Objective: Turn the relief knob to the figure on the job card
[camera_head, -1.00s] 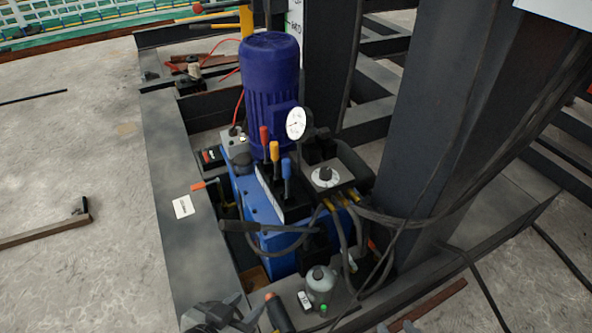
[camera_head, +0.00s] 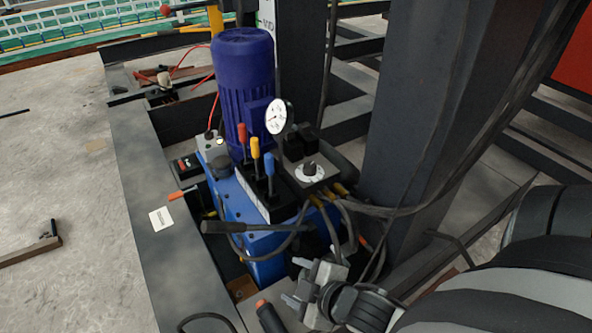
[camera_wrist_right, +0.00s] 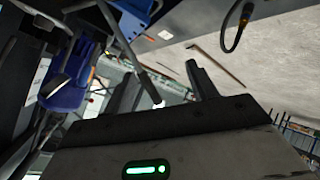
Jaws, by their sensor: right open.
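The relief knob (camera_head: 310,169) is a black knob on a pale round dial, on the dark block at the right of the blue hydraulic unit. The dial's figures are too small to read. A white card (camera_head: 161,218), probably the job card, lies flat on the dark beam at the left; its print is not legible. My right gripper (camera_head: 296,281) comes in from the lower right, below and in front of the knob, apart from it. Its two fingers also show in the right wrist view (camera_wrist_right: 160,80), spread with nothing held. My left gripper is not in view.
A blue motor (camera_head: 245,90) and a white-faced gauge (camera_head: 276,117) stand behind the knob. Red, yellow and blue levers (camera_head: 256,150) stand left of it. Hoses (camera_head: 335,225) hang below. A thick dark column (camera_head: 410,120) rises at the right.

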